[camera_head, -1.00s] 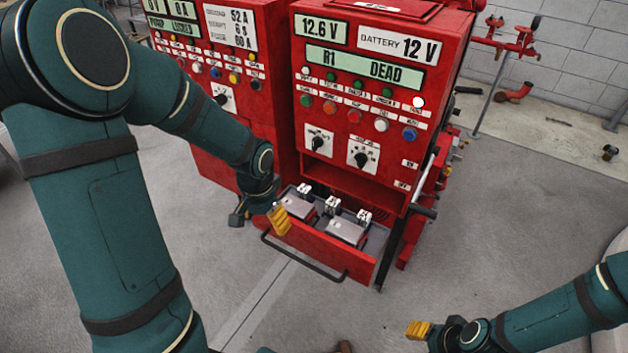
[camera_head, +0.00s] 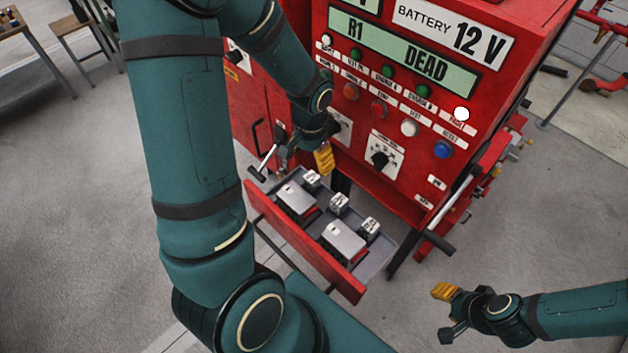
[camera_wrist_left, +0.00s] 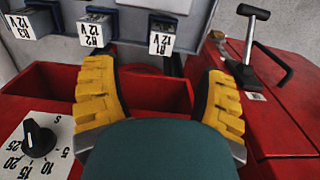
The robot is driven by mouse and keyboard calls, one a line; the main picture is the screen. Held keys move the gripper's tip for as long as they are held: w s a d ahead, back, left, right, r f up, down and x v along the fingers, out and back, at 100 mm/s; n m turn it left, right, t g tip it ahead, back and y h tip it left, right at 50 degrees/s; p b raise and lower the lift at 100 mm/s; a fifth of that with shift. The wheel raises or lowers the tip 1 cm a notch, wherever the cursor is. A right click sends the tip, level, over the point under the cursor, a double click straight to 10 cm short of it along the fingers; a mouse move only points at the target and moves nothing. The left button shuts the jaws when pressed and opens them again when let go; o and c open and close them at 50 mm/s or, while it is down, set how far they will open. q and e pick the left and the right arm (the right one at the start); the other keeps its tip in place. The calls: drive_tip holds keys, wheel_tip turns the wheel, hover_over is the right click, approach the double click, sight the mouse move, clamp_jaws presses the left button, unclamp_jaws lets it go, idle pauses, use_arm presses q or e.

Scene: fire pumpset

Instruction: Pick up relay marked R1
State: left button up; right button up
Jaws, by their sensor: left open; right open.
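The relay marked R1 (camera_head: 312,180) is a small pale block with a black-on-white 12 V label. It stands at the left of a row of three in the open drawer (camera_head: 307,243). In the left wrist view R1 (camera_wrist_left: 162,42) is the rightmost block, its label upside down, seen between and beyond the yellow fingers. My left gripper (camera_head: 310,157) is open and empty, above the drawer's back left, close to R1 but apart from it. It also shows in the left wrist view (camera_wrist_left: 160,92). My right gripper (camera_head: 446,318) is open and empty at lower right, away from the cabinet.
Relays R2 (camera_head: 339,204) and R3 (camera_head: 370,228) stand beside R1. Two silver boxes (camera_head: 343,241) lie nearer the drawer front. The red panel (camera_head: 400,120) with knobs rises behind and reads R1 DEAD. A black-handled lever (camera_head: 262,163) is left of my left gripper.

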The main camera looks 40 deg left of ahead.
sight(310, 179)
use_arm(q)
wheel_tip(310, 179, down, 4)
drive_tip(key=shift+f, duration=0.2)
drive_tip(key=shift+s+a+f+b, duration=0.1)
drive_tip(key=shift+f+b, duration=0.25)
drive_tip(key=shift+f, duration=1.1)
drive_tip(key=shift+s+a+f+b, duration=0.1)
drive_tip(key=shift+f+b, duration=0.25)
drive_tip(key=shift+f, duration=1.05)
clamp_jaws()
